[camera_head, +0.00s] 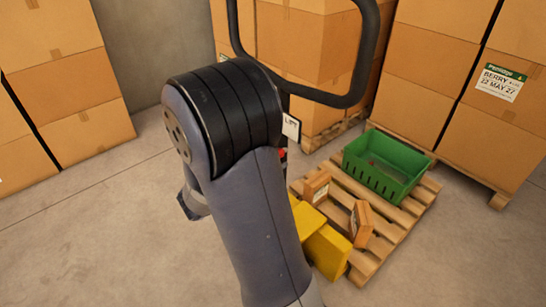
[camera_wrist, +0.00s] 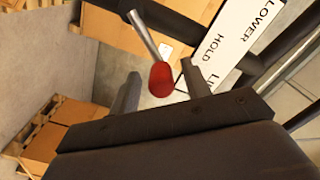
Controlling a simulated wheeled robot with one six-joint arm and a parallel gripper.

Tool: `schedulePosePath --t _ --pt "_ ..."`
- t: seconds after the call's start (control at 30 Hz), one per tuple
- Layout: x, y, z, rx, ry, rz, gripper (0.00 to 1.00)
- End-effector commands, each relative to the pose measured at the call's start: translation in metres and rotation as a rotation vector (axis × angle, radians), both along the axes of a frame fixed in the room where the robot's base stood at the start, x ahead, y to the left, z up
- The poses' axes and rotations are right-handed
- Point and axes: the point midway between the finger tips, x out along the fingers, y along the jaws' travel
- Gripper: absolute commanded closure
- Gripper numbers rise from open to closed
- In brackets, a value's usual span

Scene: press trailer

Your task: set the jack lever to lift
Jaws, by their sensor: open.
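The jack lever is a metal rod with a red knob (camera_wrist: 161,80), seen in the wrist view. Beside it is a white label plate (camera_wrist: 232,42) reading LOWER, HOLD and a partly cut-off word starting LI. I cannot tell which word the lever points at. My gripper (camera_wrist: 160,72) is open, with the knob appearing between its two fingers; I see no contact. In the head view, the label's LIFT end (camera_head: 291,127) and a bit of the red knob (camera_head: 282,154) show past my arm, which hides the gripper's fingers and most of the lever.
The jack's black loop handle (camera_head: 352,99) rises at the top. Stacked cartons (camera_head: 430,62) stand behind. Floor at left is clear.

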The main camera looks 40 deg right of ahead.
Motion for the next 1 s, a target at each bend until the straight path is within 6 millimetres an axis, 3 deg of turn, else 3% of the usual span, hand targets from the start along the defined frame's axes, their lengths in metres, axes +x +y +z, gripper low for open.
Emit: schedulePosePath --t 0.17,0.63,1.0 --pt "0.001 0.015 0.000 0.000 0.000 0.005 0.55" --pt "-0.002 0.089 0.001 0.000 0.000 0.004 0.55" --pt "-0.003 0.108 0.000 0.000 0.000 0.000 0.55"
